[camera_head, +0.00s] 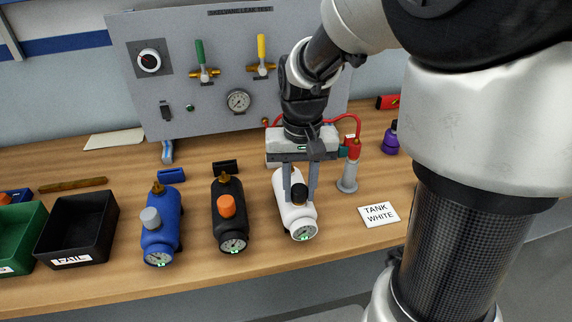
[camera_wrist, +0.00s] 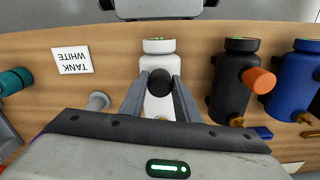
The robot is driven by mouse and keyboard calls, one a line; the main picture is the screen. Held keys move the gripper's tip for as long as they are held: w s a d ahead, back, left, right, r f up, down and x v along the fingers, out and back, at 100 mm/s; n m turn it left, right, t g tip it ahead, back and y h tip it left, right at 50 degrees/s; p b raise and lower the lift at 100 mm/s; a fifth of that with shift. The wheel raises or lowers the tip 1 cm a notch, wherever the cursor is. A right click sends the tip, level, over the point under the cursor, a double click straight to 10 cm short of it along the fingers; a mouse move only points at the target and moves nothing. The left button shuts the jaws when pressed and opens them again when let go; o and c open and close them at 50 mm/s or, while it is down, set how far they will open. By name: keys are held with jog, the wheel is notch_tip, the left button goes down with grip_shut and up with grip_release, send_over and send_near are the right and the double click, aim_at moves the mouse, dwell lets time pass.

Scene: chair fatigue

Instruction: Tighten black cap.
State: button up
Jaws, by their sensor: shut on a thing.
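The black cap (camera_head: 299,193) sits on top of the white tank (camera_head: 297,222), which lies on the bench with its gauge facing the front. The cap also shows in the wrist view (camera_wrist: 160,83) as a dark round knob on the white tank (camera_wrist: 159,106). My gripper (camera_head: 300,198) points straight down over the white tank, with one finger on each side of the cap. It is shut on the black cap. In the wrist view the two fingers (camera_wrist: 160,92) close around the cap from both sides. The cap's lower edge and thread are hidden.
A black tank (camera_head: 231,222) with an orange cap and a blue tank (camera_head: 160,226) with a grey cap stand to the left. A grey post (camera_head: 348,178) and the TANK WHITE card (camera_head: 379,214) are to the right. A FAIL bin (camera_head: 78,226) is further left.

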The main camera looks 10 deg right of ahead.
jog(key=m, duration=0.4)
jog(key=shift+p, duration=0.3)
jog(key=shift+r+m, duration=0.1)
jog(key=shift+m, duration=0.8)
jog(key=shift+m+p, duration=0.4)
jog(key=shift+m, duration=0.7)
jog(key=m+p, duration=0.1)
jog(key=m, duration=0.3)
jog(key=shift+c, duration=0.3)
jog(key=o, duration=1.1)
jog(key=shift+c, duration=0.2)
